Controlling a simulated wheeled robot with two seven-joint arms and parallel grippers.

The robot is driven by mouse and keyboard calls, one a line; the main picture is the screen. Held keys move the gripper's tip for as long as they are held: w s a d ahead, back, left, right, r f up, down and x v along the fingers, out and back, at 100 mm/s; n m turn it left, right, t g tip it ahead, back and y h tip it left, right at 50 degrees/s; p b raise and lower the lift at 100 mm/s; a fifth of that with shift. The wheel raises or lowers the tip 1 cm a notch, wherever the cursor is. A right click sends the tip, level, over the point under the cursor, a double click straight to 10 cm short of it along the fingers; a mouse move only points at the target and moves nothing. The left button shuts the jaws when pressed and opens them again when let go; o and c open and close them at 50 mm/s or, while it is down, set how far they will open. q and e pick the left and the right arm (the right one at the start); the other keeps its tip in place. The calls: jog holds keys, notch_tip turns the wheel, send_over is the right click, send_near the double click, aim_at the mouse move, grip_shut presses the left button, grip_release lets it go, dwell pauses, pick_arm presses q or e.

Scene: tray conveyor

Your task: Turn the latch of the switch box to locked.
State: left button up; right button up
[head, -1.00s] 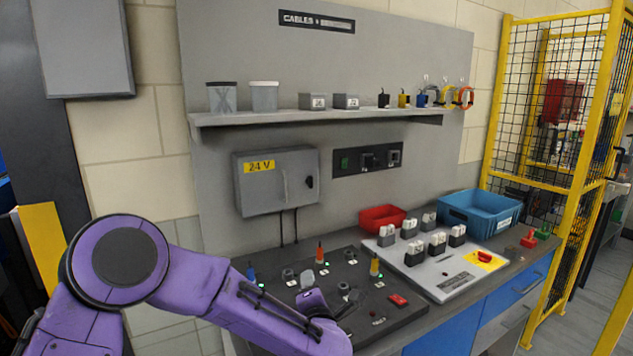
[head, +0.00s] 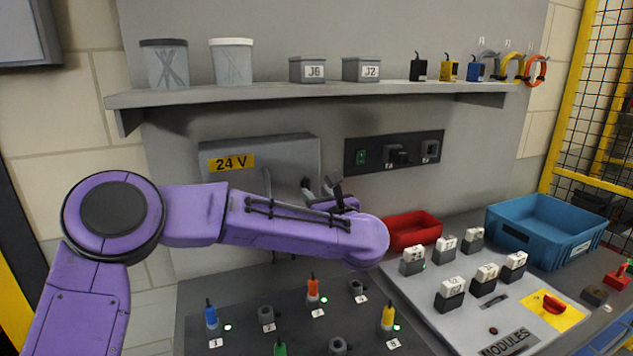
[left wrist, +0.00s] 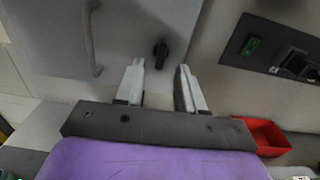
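The grey switch box (head: 285,152) with its yellow 24 V label hangs on the wall panel, partly hidden behind my left arm in the head view. Its door (left wrist: 130,25) fills the upper left of the left wrist view. The small black latch (left wrist: 160,53) is near the door's right edge, looking roughly upright. My left gripper (left wrist: 160,67) is open, its two fingers apart and empty. In the picture the latch lies just beyond and between the fingertips; I cannot tell the remaining distance. In the head view my left gripper (head: 325,187) is by the box's lower right.
A dark switch panel (head: 394,151) is right of the box, below a shelf (head: 300,94) of containers. A red bin (head: 412,230) and blue crate (head: 545,228) stand on the bench. A pegged board (head: 250,335) and module tray (head: 420,300) lie below my arm.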

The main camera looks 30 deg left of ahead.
aim_at(308, 185)
pick_arm(q)
jog(key=x, duration=0.2)
jog(key=p+x, duration=0.1)
jog(key=x, duration=0.3)
jog(key=shift+w+d+f+p, duration=0.2)
jog(key=shift+w+f+p, duration=0.15)
jog(key=shift+w+f, duration=0.1)
jog(key=shift+s+r, duration=0.3)
jog(key=shift+s, duration=0.1)
jog(key=shift+s+r, duration=0.2)
jog(key=shift+s, duration=0.1)
jog(key=c, duration=0.4)
jog(key=shift+d, duration=0.1)
grip_shut()
jog(key=shift+w+f, duration=0.1)
jog(key=shift+w, duration=0.1)
pick_arm(e)
jog(key=shift+s+r, duration=0.35)
jog(key=shift+r, duration=0.3)
jog(key=shift+s+r, duration=0.3)
jog(key=shift+r, duration=0.3)
